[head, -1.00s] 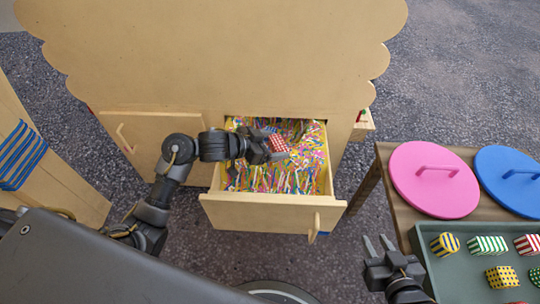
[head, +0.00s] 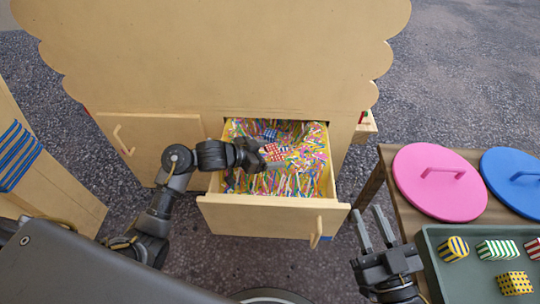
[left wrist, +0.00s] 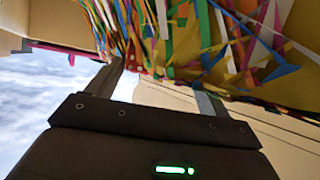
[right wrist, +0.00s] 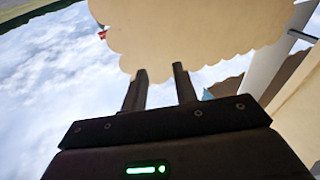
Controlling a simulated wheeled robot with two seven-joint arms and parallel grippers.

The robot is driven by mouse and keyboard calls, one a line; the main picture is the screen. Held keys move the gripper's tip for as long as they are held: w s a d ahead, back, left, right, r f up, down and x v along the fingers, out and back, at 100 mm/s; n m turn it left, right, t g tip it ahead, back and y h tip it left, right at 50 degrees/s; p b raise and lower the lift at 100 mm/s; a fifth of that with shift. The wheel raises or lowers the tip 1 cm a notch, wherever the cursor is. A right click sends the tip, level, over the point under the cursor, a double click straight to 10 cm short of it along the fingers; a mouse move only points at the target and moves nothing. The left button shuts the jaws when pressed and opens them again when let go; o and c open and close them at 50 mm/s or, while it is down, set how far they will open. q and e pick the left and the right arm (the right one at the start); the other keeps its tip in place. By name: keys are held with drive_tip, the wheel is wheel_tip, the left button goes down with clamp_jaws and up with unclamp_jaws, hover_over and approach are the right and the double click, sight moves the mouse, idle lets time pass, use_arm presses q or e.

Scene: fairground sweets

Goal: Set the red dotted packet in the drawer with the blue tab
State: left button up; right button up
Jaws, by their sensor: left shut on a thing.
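The red dotted packet (head: 274,152) shows red and white at the tips of my left gripper (head: 264,158), over the open drawer. My right gripper (head: 374,232) is open and empty, in front of the drawer's right side.
A blue patterned packet (head: 270,134) lies in the drawer's back. At the right, a green tray (head: 460,282) holds several packets. A pink lid (head: 438,195) and a blue lid (head: 512,175) lie on a wooden table. A closed wooden front (head: 160,140) is left of the drawer.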

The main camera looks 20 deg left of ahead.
use_arm(q)
drive_tip(key=shift+f, duration=0.6)
use_arm(e)
drive_tip(key=shift+s+a+r+y, duration=0.2)
drive_tip(key=shift+r+y, duration=0.1)
drive_tip(key=shift+r, duration=0.2)
use_arm(q)
drive_tip(key=o, duration=0.9)
drive_tip(key=shift+o, duration=0.2)
use_arm(e)
drive_tip(key=shift+r, duration=0.1)
